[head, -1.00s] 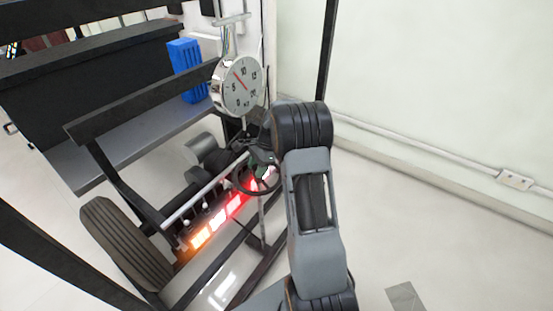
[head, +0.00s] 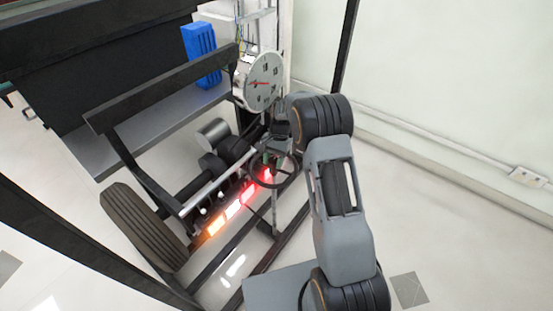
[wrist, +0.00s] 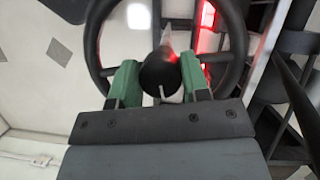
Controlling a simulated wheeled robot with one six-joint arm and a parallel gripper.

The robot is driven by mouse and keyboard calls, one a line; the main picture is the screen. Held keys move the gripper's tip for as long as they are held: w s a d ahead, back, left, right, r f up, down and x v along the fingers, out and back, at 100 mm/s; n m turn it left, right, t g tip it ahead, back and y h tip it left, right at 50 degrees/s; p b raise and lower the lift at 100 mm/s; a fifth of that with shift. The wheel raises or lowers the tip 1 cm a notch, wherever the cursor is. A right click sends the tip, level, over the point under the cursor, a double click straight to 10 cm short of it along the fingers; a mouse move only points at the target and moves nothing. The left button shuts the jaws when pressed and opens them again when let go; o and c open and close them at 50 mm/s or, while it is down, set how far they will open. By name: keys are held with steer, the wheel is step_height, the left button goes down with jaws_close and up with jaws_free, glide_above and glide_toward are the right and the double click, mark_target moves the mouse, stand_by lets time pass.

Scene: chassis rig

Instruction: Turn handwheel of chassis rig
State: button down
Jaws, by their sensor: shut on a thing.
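The handwheel of the chassis rig is a black ring on the rig's near right part in the head view (head: 291,180). In the wrist view, its dark rim (wrist: 236,40) and round black hub (wrist: 160,70) fill the top middle. My gripper (head: 275,146) reaches the wheel from above, partly hidden by my arm in the head view. In the wrist view, its two green fingers (wrist: 160,84) stand on either side of the hub, shut on the handwheel's middle. The exact contact surfaces are partly hidden.
A round gauge with a red needle (head: 263,82) stands just behind the wheel. Lit red and orange lamps (head: 233,209), a tire (head: 145,226) and dark frame bars lie left of it. A blue box (head: 201,55) sits on a grey shelf. Floor at right is clear.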

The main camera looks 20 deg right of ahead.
stand_by(0.4)
steer(key=c, duration=0.6)
jaws_free()
steer(key=shift+w+d+r, duration=0.1)
steer(key=shift+w+r, duration=0.1)
steer(key=shift+r, duration=0.35)
steer(key=w+d, duration=0.8)
steer(key=w, duration=0.1)
steer(key=shift+p, duration=0.4)
